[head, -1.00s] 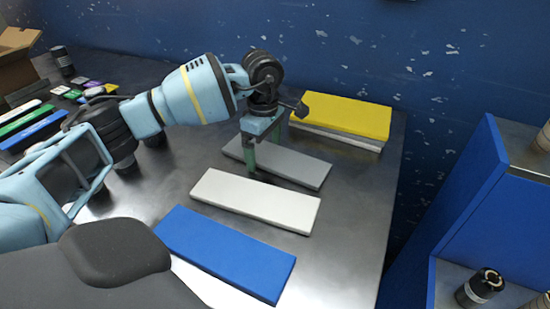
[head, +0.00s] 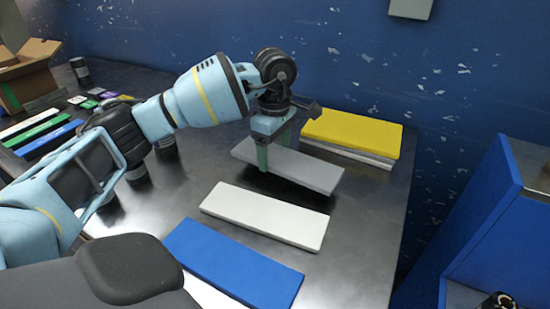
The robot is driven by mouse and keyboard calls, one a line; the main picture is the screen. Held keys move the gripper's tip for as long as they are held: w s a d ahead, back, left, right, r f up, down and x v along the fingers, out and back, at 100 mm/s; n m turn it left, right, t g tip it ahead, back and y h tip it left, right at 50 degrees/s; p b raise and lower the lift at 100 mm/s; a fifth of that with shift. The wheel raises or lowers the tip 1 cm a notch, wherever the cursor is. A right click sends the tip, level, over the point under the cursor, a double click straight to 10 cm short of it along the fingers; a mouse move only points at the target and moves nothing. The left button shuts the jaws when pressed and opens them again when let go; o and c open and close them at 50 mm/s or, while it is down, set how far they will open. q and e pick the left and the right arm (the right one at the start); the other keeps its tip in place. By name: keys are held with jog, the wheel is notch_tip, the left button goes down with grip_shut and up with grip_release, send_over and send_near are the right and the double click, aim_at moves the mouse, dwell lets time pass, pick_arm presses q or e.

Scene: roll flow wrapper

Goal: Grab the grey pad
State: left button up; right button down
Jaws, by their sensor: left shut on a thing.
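The grey pad (head: 305,170) is a flat, long slab on the metal table, behind a white pad (head: 265,215). My left gripper (head: 272,155) points down over the grey pad's left part, with one green finger on its near side and the other towards its far side. It is shut on the grey pad. Whether the pad is lifted off the table is hard to tell. My right gripper is not in view.
A blue pad (head: 235,262) lies in front of the white one. A yellow pad (head: 352,132) rests on a white pad at the back right. More coloured strips (head: 48,139) and an open cardboard box (head: 30,72) are at the left. A blue shelf (head: 490,220) stands at the right.

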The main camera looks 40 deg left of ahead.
pick_arm(q)
jog(key=s+a, duration=0.7)
jog(key=s+a+r, duration=0.1)
jog(key=s+a, duration=0.3)
jog(key=shift+s+a+r+b, duration=0.1)
jog(key=shift+a+b, duration=0.1)
jog(key=shift+b, duration=0.15)
